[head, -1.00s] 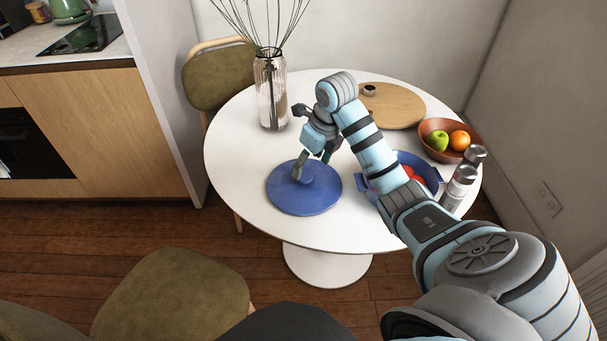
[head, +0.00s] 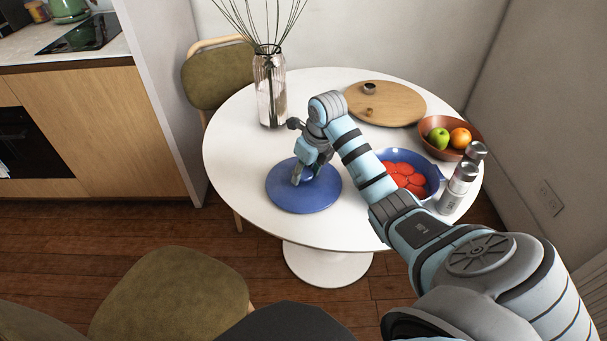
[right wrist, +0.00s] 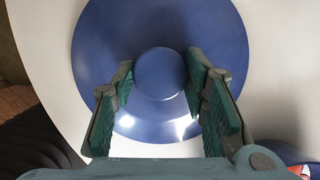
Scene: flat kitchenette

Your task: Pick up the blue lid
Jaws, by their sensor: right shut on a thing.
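The blue lid (head: 303,204) is a round disc that appears to lie flat on the white table. In the right wrist view the lid (right wrist: 105,45) fills the middle, with its round knob (right wrist: 160,73) between my two green-padded fingers. My right gripper (head: 306,177) points down over the middle of the lid and is shut on its knob. The fingers partly hide the knob in the head view. My left gripper is in neither view.
A blue pot (head: 433,184) with red contents stands right of the lid, beside shakers (head: 458,189) and a fruit bowl (head: 428,123). A wooden board (head: 400,107) lies behind. A glass vase (head: 270,95) stands at the back left. The table's front left is clear.

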